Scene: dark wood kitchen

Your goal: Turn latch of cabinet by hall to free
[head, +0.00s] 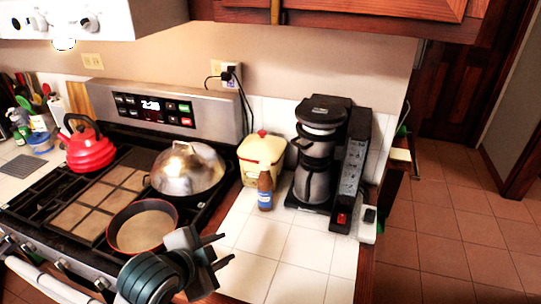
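The wooden upper cabinet (370,10) runs along the top edge, its right end toward the hall. Only its lower part shows. A small upright piece, perhaps the latch (275,12), sits on its front near the left; I cannot tell its position clearly. My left gripper (219,251) is at the bottom, in front of the counter and well below the cabinet. Its two dark fingers point right and are apart, with nothing between them. My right gripper is not in view.
A stove with a red kettle (90,150), a domed lid (187,168) and a round pan (142,228) is at left. A coffee maker (320,150), a bottle (265,191) and a cream canister (260,157) stand on the tiled counter (285,260). Tiled hall floor (450,230) is clear at right.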

